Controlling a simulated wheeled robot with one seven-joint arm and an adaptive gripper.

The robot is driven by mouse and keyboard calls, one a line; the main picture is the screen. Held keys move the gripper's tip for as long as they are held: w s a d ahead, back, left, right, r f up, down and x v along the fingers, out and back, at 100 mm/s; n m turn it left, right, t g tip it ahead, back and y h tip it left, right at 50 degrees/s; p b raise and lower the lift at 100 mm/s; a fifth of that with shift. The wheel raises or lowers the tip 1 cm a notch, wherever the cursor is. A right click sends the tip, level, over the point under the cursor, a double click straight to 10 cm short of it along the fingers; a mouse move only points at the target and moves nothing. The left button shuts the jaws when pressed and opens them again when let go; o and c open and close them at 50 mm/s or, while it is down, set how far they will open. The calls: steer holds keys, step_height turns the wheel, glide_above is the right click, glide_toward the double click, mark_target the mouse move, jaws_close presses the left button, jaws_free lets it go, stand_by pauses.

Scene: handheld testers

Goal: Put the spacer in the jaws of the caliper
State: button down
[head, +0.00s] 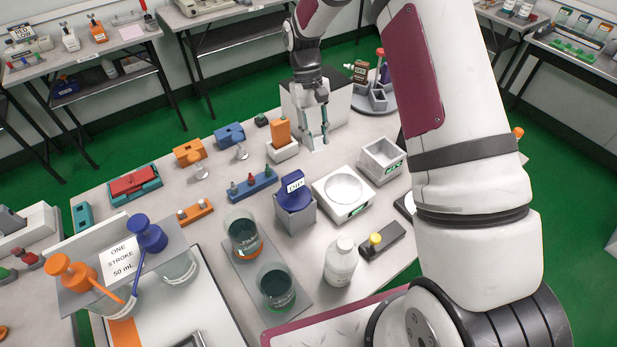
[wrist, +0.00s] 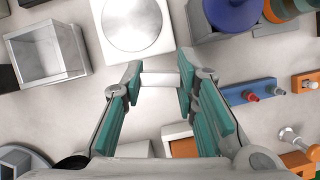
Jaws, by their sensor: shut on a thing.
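My gripper (head: 318,138) points down over the back middle of the table in the head view. In the wrist view its teal fingers (wrist: 160,80) are shut on a small pale block (wrist: 161,78), seemingly the spacer. The block spans between the fingertips. In the head view it is too small to make out clearly, and whether it touches the table cannot be told. I cannot pick out the caliper for certain in either view.
A white scale (head: 343,193), an open grey box (head: 381,160) and a blue-lidded container (head: 295,200) stand in front of my gripper. An orange block in a white holder (head: 283,150) is close on its left. Beakers and a bottle (head: 341,262) stand nearer.

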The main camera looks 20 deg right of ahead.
mark_target(315, 151)
step_height(315, 151, down, 3)
steer(key=n+h, duration=0.1)
steer(key=n, duration=0.1)
steer(key=n+h+b, duration=0.1)
steer(key=n, duration=0.2)
steer(key=shift+s+a+f+t+b, duration=0.15)
steer(key=shift+t+b, duration=0.15)
steer(key=n, duration=0.2)
steer(key=n+t+h, duration=0.1)
steer(key=shift+w+a+f+n, duration=0.2)
steer(key=shift+f+n, duration=0.05)
steer(key=shift+n, duration=0.15)
steer(key=w+a+f+n+t, duration=0.1)
steer(key=f+n, duration=0.1)
steer(key=n, duration=0.2)
steer(key=w+a+f+n+t, duration=0.1)
steer(key=f+n+t, duration=0.1)
steer(key=n, duration=0.2)
steer(key=w+a+f+n+t+h, duration=0.1)
steer(key=a+f+n, duration=0.1)
steer(key=n, duration=0.1)
steer(key=shift+w+n+p, duration=0.15)
steer(key=shift+n+p, duration=0.15)
steer(key=shift+n, duration=0.1)
steer(key=shift+f, duration=1.8)
steer(key=shift+f, duration=0.15)
steer(key=c, duration=1.2)
jaws_free()
steer(key=shift+c, duration=0.2)
